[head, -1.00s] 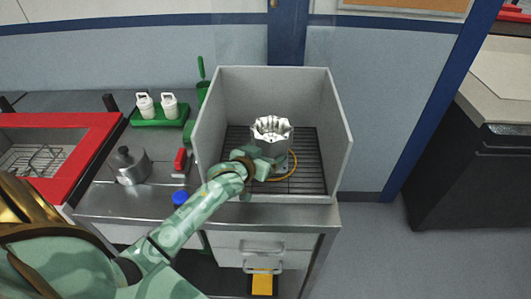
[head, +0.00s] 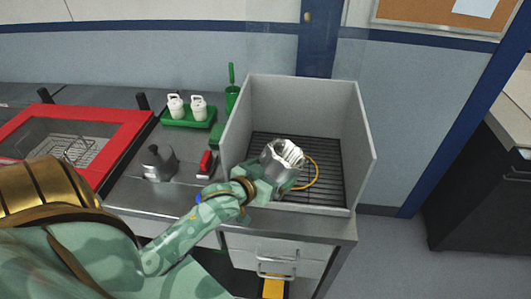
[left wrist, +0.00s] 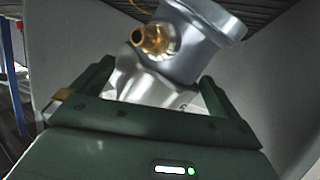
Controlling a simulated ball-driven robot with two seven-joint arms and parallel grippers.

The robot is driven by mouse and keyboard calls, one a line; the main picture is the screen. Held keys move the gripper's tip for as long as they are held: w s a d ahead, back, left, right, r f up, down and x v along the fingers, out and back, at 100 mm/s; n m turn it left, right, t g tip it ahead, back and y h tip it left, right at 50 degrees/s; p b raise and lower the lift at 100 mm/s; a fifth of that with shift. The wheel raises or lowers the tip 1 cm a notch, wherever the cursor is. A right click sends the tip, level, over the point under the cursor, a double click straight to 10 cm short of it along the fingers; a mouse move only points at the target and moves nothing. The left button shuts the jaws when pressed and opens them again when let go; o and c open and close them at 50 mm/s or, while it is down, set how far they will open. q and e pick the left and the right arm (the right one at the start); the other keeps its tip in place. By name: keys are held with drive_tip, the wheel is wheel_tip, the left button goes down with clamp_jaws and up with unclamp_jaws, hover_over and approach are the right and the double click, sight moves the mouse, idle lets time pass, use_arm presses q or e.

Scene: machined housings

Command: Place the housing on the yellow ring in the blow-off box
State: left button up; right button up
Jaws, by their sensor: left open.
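The silver housing (head: 283,158), with a scalloped rim, is tilted inside the front of the grey blow-off box (head: 236,125). The yellow ring (head: 316,172) lies on the box's dark slatted floor, partly hidden, with the housing to its left and partly over it. My left gripper (head: 270,180) reaches over the front edge. In the left wrist view its open fingers (left wrist: 160,88) stand either side of the housing (left wrist: 195,45), which leans and shows a brass fitting (left wrist: 150,38). Whether the housing touches a finger or the floor I cannot tell. My right gripper is out of view.
A red-framed glass-topped box (head: 120,118) is farther left. The back and right of the box floor are clear.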

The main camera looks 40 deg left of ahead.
use_arm(q)
drive_tip(key=shift+v, duration=1.25)
drive_tip(key=shift+r, duration=0.15)
drive_tip(key=shift+s, duration=0.1)
drive_tip(key=p+v, duration=0.2)
drive_tip(key=v, duration=1.4)
